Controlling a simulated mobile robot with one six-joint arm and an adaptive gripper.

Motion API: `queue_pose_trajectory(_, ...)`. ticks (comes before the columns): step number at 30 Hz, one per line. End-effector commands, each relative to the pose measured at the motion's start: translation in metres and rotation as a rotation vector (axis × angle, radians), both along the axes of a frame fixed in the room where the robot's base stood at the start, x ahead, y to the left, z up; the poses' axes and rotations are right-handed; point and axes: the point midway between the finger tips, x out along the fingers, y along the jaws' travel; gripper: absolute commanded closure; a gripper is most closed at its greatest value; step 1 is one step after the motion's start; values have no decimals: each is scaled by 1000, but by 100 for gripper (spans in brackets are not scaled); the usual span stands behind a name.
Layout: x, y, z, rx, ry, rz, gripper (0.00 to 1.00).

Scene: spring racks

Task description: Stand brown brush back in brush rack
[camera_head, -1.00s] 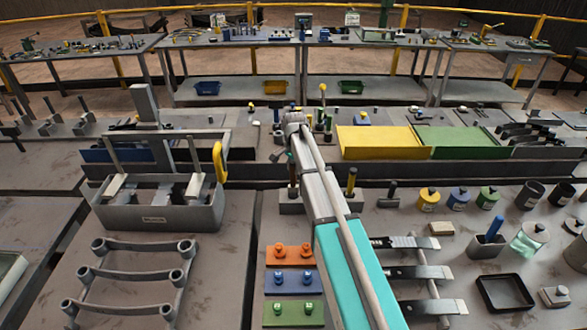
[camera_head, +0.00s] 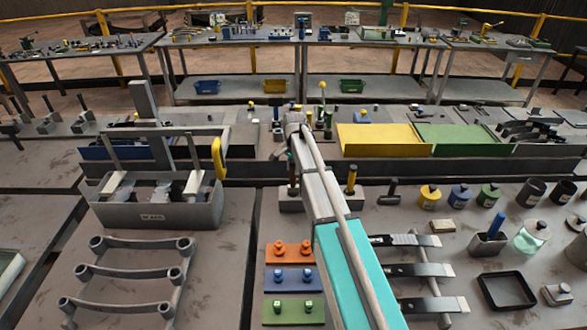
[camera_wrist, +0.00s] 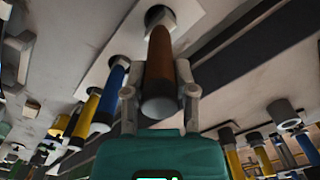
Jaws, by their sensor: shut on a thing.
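In the wrist view the brown brush (camera_wrist: 160,68) has a plain brown cylindrical handle, with its round end toward the camera. My gripper (camera_wrist: 160,92) is shut on it, one grey finger on each side. Beyond the handle is a pale collar (camera_wrist: 160,20) at a dark round opening in a light surface. I cannot tell whether the brush is seated there or just in front of it. A blue handle (camera_wrist: 114,82) and a yellow handle (camera_wrist: 87,112) stand in similar collars to the left.
In the head view a grey caddy (camera_head: 150,215) stands left of my arm. Yellow (camera_head: 383,142) and green (camera_head: 462,140) trays lie behind. Spatulas (camera_head: 418,270) rest at the right. A dark bar (camera_wrist: 250,45) crosses the wrist view's upper right.

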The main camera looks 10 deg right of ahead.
Motion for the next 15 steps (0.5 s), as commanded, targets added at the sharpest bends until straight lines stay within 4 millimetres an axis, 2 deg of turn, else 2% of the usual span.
queue_pose_trajectory(15,0,0,-8,0,0,0,100)
